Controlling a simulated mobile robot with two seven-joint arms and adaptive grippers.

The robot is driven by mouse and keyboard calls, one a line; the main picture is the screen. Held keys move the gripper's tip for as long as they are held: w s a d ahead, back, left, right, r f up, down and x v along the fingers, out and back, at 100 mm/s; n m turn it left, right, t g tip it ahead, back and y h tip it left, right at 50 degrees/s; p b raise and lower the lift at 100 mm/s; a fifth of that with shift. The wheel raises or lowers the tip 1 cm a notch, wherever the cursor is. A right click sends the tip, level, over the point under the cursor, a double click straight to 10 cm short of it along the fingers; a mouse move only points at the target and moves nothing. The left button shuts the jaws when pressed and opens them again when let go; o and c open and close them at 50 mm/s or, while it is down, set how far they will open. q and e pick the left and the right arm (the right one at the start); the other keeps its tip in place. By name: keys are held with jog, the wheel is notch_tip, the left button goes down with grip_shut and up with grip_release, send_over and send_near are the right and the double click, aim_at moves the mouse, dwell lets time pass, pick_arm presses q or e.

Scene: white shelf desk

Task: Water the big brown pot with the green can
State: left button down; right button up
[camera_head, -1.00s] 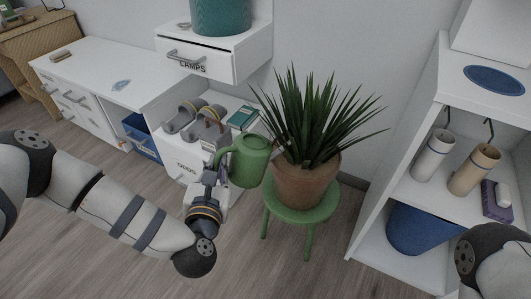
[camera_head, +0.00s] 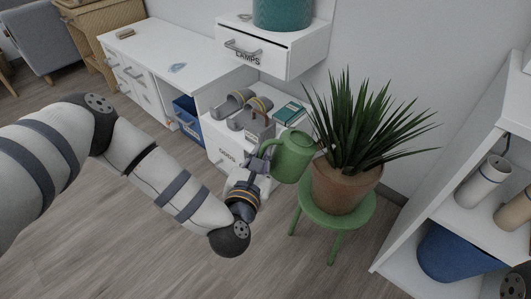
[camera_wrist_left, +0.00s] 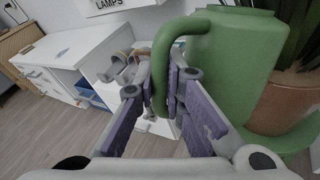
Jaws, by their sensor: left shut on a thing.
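The green can (camera_head: 292,156) is held up by my left gripper (camera_head: 262,165), left of the big brown pot (camera_head: 343,189). The can looks upright or nearly so, with its spout side toward the pot. In the left wrist view, the can (camera_wrist_left: 232,70) fills the upper right, and my left gripper (camera_wrist_left: 160,95) is shut on its handle (camera_wrist_left: 163,65). The brown pot holds a spiky green plant (camera_head: 362,125) and stands on a green stool (camera_head: 353,215). In the wrist view the pot (camera_wrist_left: 280,105) is partly hidden behind the can. My right gripper is out of view.
A white desk (camera_head: 160,50) with drawers stands behind at the left, with sandals (camera_head: 238,104) and a teal book (camera_head: 289,112) on its low shelf. A white shelf unit (camera_head: 470,222) with cups (camera_head: 482,182) and a blue bin (camera_head: 450,252) is at the right.

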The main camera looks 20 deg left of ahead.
pick_arm(q)
jog(key=shift+r, duration=0.2)
jog(key=shift+r+p, duration=0.1)
jog(key=shift+p, duration=0.3)
jog(key=shift+w+d+r+m+g+p, duration=0.15)
jog(key=shift+r+m+g+p, duration=0.2)
jog(key=shift+p, duration=0.2)
dwell(0.5)
jog(key=shift+r, duration=0.15)
jog(key=shift+d+r+m+g+p, duration=0.1)
jog(key=shift+r+m+g+p, duration=0.2)
jog(key=shift+p, duration=0.3)
dwell(5.6)
